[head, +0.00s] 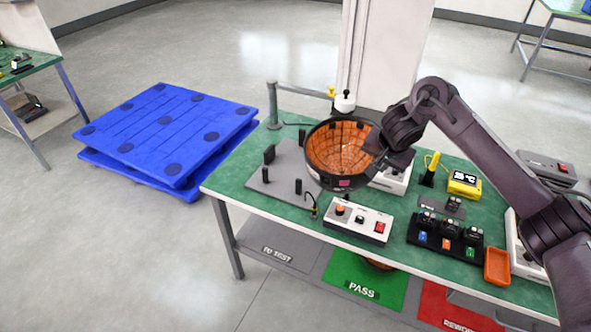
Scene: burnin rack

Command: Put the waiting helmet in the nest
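The helmet (327,172) is a dark shell with an orange inner side, its opening facing up and toward me. It appears raised above the green-topped bench. My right gripper (377,146) is at its right rim and looks shut on it; the fingertips are mostly hidden. A grey plate with black upright posts (262,184), which looks like the nest, lies on the bench's left part. The helmet is above and right of that plate, covering some of it. My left gripper is not in view.
A control box with buttons (357,221) sits at the bench's front edge. A post with a clamp arm (273,105) stands behind the plate. A black rack (446,235) and orange tray (497,267) are to the right. The lower shelf has a green PASS area (350,289).

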